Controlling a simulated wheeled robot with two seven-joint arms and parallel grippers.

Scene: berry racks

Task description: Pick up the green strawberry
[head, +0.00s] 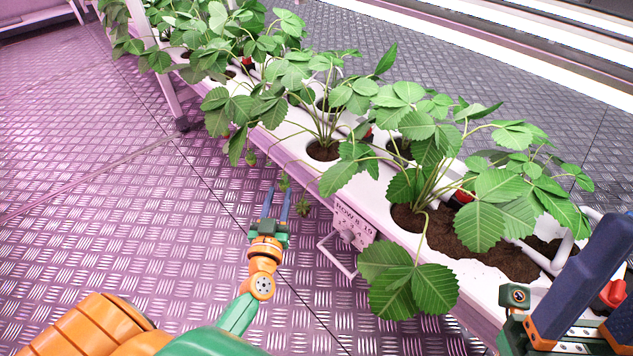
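A small green strawberry (284,181) hangs on a thin stem off the near side of the white planter trough. My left gripper (278,190) points up at it with two blue fingers apart. The berry shows at the fingertips, nearer the right one; I cannot tell whether they touch. Another small green berry (251,158) hangs above and to the left. A green berry or leafy cluster (303,207) hangs just right of the fingers.
The white trough (290,140) runs diagonally, with leafy strawberry plants (420,130) in soil holes. A "ROW" label plate (352,222) and a metal bracket (338,255) jut from its near side, right of my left gripper. The metal floor (120,215) at left is clear.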

